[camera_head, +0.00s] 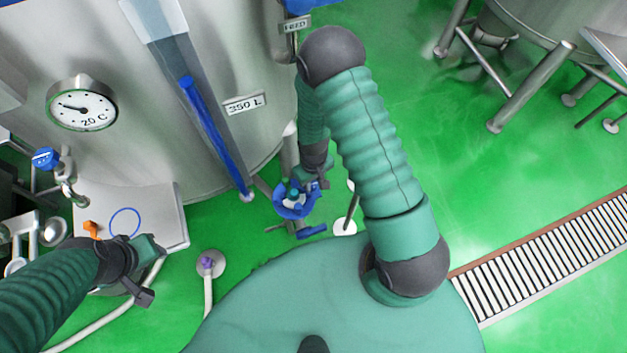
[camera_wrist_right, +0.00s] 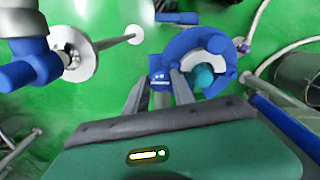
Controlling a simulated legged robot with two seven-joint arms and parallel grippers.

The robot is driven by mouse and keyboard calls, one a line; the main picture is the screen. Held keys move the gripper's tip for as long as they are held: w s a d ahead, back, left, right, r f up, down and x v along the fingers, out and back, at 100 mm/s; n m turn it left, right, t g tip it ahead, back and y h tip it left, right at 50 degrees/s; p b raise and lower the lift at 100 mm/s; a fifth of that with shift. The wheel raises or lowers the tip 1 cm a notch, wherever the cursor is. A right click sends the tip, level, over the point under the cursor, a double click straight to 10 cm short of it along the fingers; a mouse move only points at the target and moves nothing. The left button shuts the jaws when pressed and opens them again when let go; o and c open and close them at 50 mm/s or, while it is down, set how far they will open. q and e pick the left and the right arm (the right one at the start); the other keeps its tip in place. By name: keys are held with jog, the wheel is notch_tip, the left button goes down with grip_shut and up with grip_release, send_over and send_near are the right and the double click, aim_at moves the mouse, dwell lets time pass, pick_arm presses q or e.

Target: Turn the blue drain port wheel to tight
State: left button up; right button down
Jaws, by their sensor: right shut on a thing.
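The blue drain port wheel (camera_head: 283,207) sits low at the foot of the steel tank, at the middle of the head view. In the right wrist view the wheel (camera_wrist_right: 186,42) is a blue ring around a pale centre with a teal knob. My right gripper (camera_head: 308,187) reaches down to it, and in the right wrist view its fingers (camera_wrist_right: 160,88) are shut on the wheel's rim at the left side. My left gripper (camera_head: 150,270) is at the lower left, away from the wheel; its fingertips are too unclear to judge.
The steel tank (camera_head: 225,140) with a blue-filled sight tube (camera_head: 212,130) stands behind. A steel plate (camera_head: 165,225) carries a blue ring (camera_head: 125,222) near my left gripper. A blue handle (camera_head: 312,231) lies just below the wheel.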

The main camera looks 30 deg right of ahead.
aim_at(313, 183)
jog(key=shift+w+d+r, duration=0.1)
jog(key=shift+w+r, duration=0.05)
jog(key=shift+w, duration=0.25)
jog(key=c, duration=1.5)
grip_release()
jog(key=o, duration=0.4)
jog(key=shift+s, duration=0.2)
jog(key=shift+o, duration=0.2)
notch_tip(313, 183, up, 17)
jog(key=p, duration=0.2)
jog(key=shift+f, duration=0.2)
